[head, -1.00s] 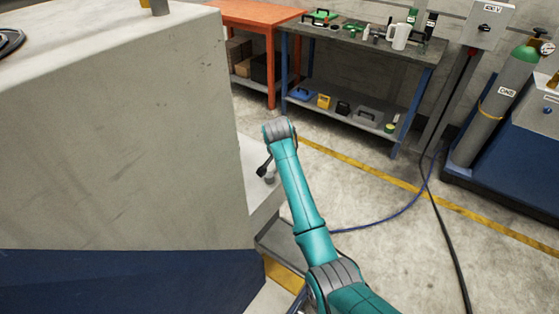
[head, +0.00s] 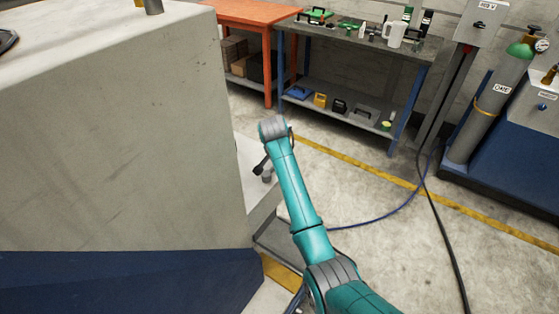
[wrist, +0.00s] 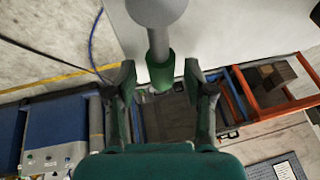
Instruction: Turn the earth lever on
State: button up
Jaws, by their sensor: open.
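In the wrist view a lever with a green sleeve (wrist: 160,70) on a grey rod extends from a round grey hub at the top edge. My gripper (wrist: 160,80) is open. Its two dark green fingers stand on either side of the sleeve's end, with a visible gap on both sides. In the head view my gripper is hidden behind my teal arm. A small dark lever-like part (head: 260,166) shows just left of my arm, above a pale ledge; I cannot tell whether it is part of the lever or of my gripper.
A large grey and blue machine block (head: 120,130) fills the left of the head view. A workbench (head: 350,105) with tools and an orange table (head: 255,13) stand behind. A gas cylinder (head: 485,105) is at right. Hoses (head: 440,225) cross the otherwise clear floor.

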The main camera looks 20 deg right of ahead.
jog(key=v, duration=1.2)
